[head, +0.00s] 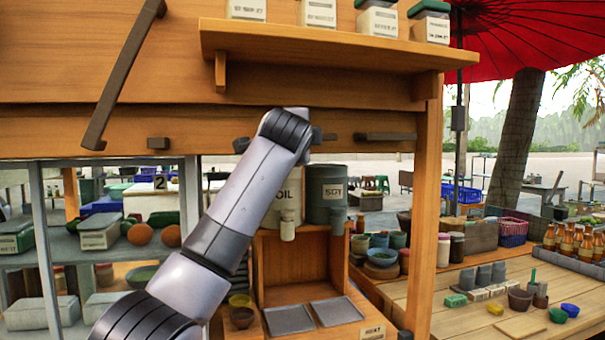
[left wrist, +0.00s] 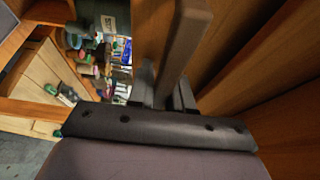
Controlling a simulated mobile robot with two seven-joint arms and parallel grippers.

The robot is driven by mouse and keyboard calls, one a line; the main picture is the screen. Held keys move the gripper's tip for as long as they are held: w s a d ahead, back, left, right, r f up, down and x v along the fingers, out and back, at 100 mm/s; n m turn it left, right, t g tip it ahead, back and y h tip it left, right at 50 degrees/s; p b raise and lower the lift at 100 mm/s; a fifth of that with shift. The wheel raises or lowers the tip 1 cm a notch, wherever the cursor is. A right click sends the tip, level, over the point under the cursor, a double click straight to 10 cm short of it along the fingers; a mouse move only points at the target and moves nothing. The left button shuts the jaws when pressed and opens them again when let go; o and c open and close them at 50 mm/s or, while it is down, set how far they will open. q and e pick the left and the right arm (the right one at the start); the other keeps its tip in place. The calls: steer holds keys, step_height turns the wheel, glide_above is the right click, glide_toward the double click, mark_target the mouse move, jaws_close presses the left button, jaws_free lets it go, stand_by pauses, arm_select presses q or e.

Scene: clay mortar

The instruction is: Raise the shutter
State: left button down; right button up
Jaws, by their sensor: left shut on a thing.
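The wooden shutter (head: 205,130) is the broad plank panel across the upper part of the stall front. Its lower edge hangs above the shelves, and the space beneath it is open. A dark bar (head: 385,136) runs along its lower plank, to the right of my left arm. My left gripper (head: 318,137) is at this plank, mostly hidden behind my wrist in the head view. In the left wrist view, my left gripper (left wrist: 165,92) is shut on a dark bar-like handle (left wrist: 188,40) next to wood planks. My right gripper is not in view.
A wooden ledge (head: 330,48) with several labelled boxes juts out above. A slanted dark bar (head: 123,75) is at the upper left. An oil can (head: 283,190) and a grey canister (head: 326,190) stand below. Bottles and bowls sit on the right table (head: 470,322); a red umbrella (head: 530,35) spreads above.

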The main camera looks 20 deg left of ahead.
arm_select(q)
step_height(320, 180, up, 3)
steer(key=shift+s+f, duration=0.1)
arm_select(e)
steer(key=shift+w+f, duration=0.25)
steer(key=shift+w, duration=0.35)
arm_select(q)
steer(key=c, duration=1.1)
jaws_free()
steer(key=shift+f, duration=0.2)
steer(key=shift+f, duration=0.1)
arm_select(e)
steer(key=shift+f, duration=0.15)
